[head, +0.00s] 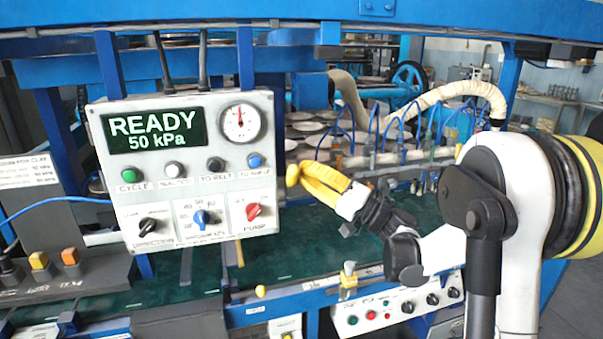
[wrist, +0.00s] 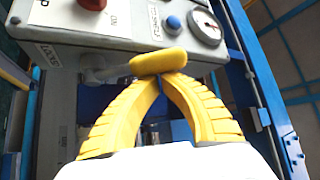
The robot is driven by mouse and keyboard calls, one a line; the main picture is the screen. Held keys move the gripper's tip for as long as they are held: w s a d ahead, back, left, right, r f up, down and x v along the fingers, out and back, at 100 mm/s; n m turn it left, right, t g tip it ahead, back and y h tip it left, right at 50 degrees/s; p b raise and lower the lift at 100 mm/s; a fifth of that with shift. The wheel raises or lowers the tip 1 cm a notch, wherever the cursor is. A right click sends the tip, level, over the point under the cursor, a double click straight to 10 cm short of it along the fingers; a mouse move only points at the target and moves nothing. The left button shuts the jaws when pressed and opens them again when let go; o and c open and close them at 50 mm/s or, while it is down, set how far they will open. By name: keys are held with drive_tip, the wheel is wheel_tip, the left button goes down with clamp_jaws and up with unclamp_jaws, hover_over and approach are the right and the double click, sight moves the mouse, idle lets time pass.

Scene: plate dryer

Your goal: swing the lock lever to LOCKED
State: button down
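The lock lever has a yellow grip (wrist: 158,62) on a grey stem (wrist: 105,71) and sticks out from the side of the control box (wrist: 62,95). In the head view its grip (head: 292,175) shows just right of the box's right edge. A label reading LOCKED (wrist: 40,55) is partly legible on the box side, left of the stem in the wrist view. My gripper (wrist: 161,80) has its yellow fingertips together, right at the lever grip. The grip lies across the tips, not between them. I cannot tell whether they touch. My gripper (head: 306,170) also shows in the head view.
The box front (head: 180,170) carries a screen (head: 154,130) reading READY 50 kPa, a gauge (head: 240,123), buttons and knobs. Hoses and plates (head: 310,127) lie behind my gripper. A second panel (head: 395,310) stands below. Blue frame posts surround the area.

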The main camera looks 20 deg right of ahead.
sight(291, 185)
drive_tip(key=shift+s+f+b, duration=1.55)
drive_tip(key=shift+s+f, duration=0.35)
drive_tip(key=shift+f, duration=0.3)
drive_tip(key=shift+s+f+b, duration=0.2)
drive_tip(key=shift+f+b, duration=0.15)
drive_tip(key=shift+f, duration=0.15)
drive_tip(key=shift+s+f+b, duration=0.15)
drive_tip(key=shift+f+b, duration=0.15)
drive_tip(key=shift+f, duration=0.15)
